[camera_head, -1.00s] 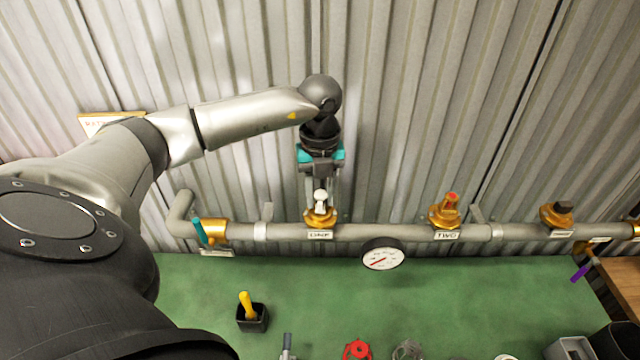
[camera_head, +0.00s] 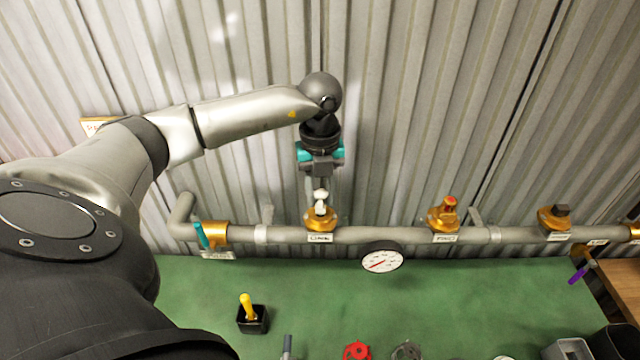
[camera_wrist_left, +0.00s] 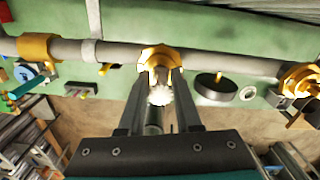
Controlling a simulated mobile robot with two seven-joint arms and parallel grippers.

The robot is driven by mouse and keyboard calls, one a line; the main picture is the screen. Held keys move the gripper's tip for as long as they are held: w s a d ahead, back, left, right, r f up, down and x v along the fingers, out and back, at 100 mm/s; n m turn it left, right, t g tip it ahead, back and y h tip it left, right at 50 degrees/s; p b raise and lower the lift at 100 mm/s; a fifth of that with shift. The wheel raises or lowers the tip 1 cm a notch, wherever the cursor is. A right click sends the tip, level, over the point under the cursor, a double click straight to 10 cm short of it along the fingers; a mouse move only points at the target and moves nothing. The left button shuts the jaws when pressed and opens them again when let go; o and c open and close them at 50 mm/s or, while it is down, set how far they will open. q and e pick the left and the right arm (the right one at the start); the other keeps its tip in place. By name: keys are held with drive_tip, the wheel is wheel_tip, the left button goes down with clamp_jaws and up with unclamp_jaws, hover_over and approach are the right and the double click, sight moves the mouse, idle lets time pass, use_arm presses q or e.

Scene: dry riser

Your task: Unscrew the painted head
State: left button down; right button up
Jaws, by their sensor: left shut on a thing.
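Three brass fittings sit along a grey pipe (camera_head: 375,234) on the corrugated wall. The first fitting (camera_head: 321,222) has a white head (camera_head: 321,197), the second (camera_head: 442,217) a red one (camera_head: 450,201), the third (camera_head: 553,219) a dark one (camera_head: 561,210). My left gripper (camera_head: 320,190) reaches down over the first fitting, shut on its white head. In the left wrist view, the white head (camera_wrist_left: 160,95) shows between the two fingers, against the brass fitting (camera_wrist_left: 159,60). The fingers partly hide it. My right gripper is not in view.
A round gauge (camera_head: 382,257) hangs below the pipe. A teal-handled valve (camera_head: 201,235) is at the pipe's left end. A black box with a yellow handle (camera_head: 252,318) and a red wheel (camera_head: 357,351) are on the green surface (camera_head: 310,295), otherwise largely bare in the middle.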

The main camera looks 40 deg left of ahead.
sight(320, 189)
use_arm(q)
drive_tip(key=shift+r+p, duration=0.45)
drive_tip(key=shift+r, duration=0.3)
drive_tip(key=shift+r, duration=0.2)
wheel_tip(320, 189, up, 2)
drive_tip(key=shift+r+p, duration=0.1)
drive_tip(key=shift+p, duration=0.75)
drive_tip(key=shift+r, duration=1.35)
